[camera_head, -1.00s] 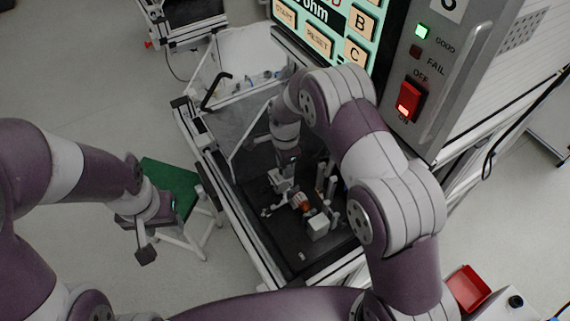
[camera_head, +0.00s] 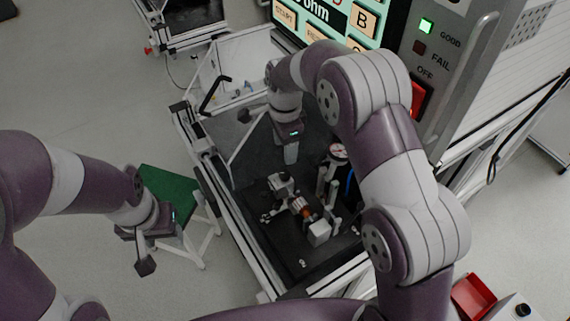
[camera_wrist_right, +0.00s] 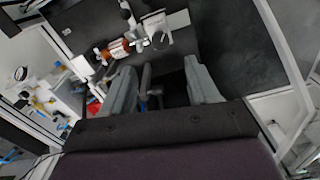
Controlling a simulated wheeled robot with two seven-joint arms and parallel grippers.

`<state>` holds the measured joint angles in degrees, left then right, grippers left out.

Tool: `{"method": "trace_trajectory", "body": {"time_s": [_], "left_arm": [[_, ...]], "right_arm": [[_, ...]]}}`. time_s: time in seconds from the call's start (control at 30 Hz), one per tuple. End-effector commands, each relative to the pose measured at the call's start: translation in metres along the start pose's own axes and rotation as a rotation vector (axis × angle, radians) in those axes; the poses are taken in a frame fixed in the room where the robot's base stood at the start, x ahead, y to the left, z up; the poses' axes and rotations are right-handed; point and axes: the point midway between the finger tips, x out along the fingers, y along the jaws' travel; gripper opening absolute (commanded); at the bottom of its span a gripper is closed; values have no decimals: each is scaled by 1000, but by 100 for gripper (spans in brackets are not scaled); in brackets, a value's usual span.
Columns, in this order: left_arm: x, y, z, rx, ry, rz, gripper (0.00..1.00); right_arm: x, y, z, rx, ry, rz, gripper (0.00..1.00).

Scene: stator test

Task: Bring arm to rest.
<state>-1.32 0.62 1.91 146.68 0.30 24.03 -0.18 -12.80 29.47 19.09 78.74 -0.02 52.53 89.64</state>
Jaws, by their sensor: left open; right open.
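My right arm reaches over the test station's black floor (camera_head: 262,180) in the head view. Its gripper (camera_head: 290,155) is above that floor, behind the clamp fixture. In the right wrist view the two grey fingers (camera_wrist_right: 162,88) stand apart with nothing held between them. My left gripper (camera_head: 138,250) hangs at the left, over the grey floor beside the green-topped stool (camera_head: 168,190). It is open and looks empty. A copper-coloured stator (camera_head: 303,207) sits in the fixture; it also shows in the right wrist view (camera_wrist_right: 117,48).
The station's metal frame and open clear cover (camera_head: 228,85) surround the work area. A gauge (camera_head: 338,152) stands close to my right arm. The tester cabinet (camera_head: 465,80) shows a lit green GOOD lamp (camera_head: 426,26). A red bin (camera_head: 472,297) is at lower right.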

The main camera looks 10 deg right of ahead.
Motion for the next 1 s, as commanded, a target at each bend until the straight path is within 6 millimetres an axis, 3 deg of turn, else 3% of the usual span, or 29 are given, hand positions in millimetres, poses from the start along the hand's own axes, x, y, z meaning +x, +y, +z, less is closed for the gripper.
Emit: {"method": "trace_trajectory", "body": {"time_s": [0.1, 0.2, 0.73, 0.87, 1.0], "left_arm": [[-9, 0, -1, 0, 0, 0, 50], [-10, 0, -1, 0, 1, 0, 50], [-9, 0, -1, 0, 0, 0, 50], [-7, 0, -1, 0, 0, 0, 50], [-4, 0, 0, 0, 0, 0, 50]], "right_arm": [[-23, 0, 0, 0, 0, -1, 60], [-29, 0, 0, 0, 0, 1, 60], [-30, 4, -2, -27, 0, -1, 60], [-35, 44, -20, -295, 4, -24, 60], [-37, 116, -39, -741, 31, -61, 60]]}}
